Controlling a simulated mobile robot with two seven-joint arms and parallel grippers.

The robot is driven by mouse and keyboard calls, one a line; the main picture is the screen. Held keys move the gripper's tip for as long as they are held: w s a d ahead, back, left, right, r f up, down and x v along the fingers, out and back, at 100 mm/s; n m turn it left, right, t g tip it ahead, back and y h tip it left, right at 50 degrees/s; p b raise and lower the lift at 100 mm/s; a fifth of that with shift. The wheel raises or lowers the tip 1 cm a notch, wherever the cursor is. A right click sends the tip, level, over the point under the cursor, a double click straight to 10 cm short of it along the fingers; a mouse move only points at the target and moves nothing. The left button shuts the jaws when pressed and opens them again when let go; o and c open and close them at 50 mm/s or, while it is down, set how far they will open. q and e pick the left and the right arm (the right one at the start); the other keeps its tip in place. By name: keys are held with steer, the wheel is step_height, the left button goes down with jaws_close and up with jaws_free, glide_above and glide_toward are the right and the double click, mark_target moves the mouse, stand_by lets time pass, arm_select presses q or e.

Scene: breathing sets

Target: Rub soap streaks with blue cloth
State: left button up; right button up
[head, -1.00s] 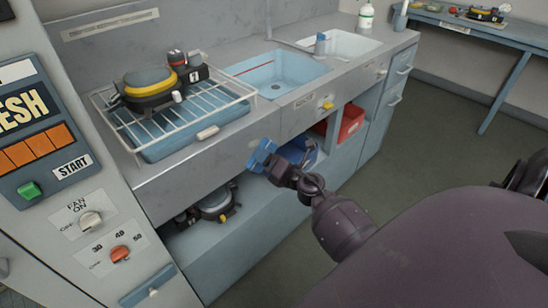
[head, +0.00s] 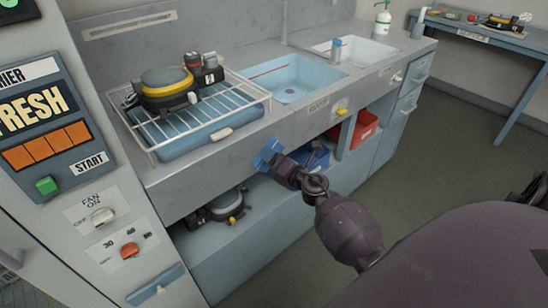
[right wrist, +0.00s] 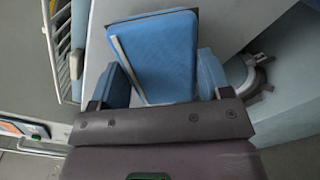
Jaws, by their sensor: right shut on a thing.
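My right gripper (head: 268,153) is in front of the counter's front face, below the drying rack. Its blue fingers also show in the right wrist view (right wrist: 163,82), on either side of a flat blue piece that I take to be the blue cloth (right wrist: 165,45). The gripper is shut on this piece. A pale strip lies across its left part. In the head view the cloth is hard to tell from the blue fingers. I cannot make out any soap streaks. My left gripper is not in view.
A wire rack (head: 232,112) holding a breathing set (head: 168,88) stands on the counter. Beside it are a blue sink (head: 290,92) and a white sink (head: 375,52). Below are another set (head: 228,206) and a red bin (head: 364,128). A control panel (head: 58,135) stands at left.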

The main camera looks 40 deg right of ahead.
steer(key=shift+w, duration=0.25)
steer(key=shift+w, duration=0.25)
steer(key=shift+w, duration=0.2)
steer(key=shift+w+a, duration=0.1)
steer(key=shift+w, duration=0.2)
stand_by(0.4)
